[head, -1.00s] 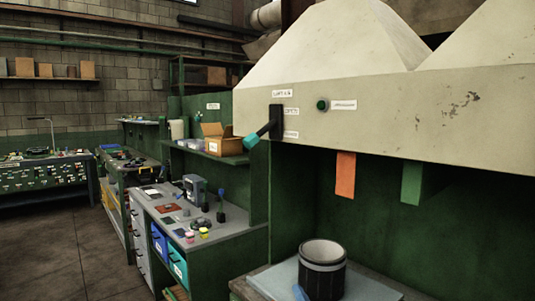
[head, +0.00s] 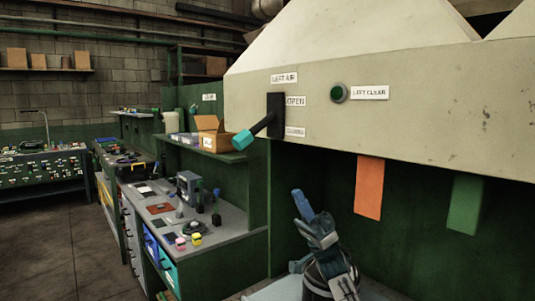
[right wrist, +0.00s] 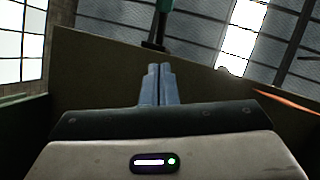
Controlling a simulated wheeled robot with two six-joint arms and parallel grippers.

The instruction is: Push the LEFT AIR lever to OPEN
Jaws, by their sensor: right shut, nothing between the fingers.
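The LEFT AIR lever (head: 262,124) is a black handle with a teal tip (head: 242,140), set on a black plate (head: 275,114) on the pale hood front. It slants down and left, its tip level with the lower label, below the OPEN label (head: 295,101). My right gripper (head: 302,204) is below and right of the lever, apart from it, with blue fingers pointing up. In the right wrist view the fingers (right wrist: 158,84) are together and empty. The lever's dark shaft (right wrist: 155,34) and teal end show ahead of them. My left gripper is out of view.
A green button (head: 338,93) labelled LEFT CLEAR sits right of the lever. An orange strip (head: 368,188) and a green strip (head: 464,203) hang under the hood. A cardboard box (head: 212,135) stands on a shelf behind the lever tip. A cluttered workbench (head: 232,228) is at left.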

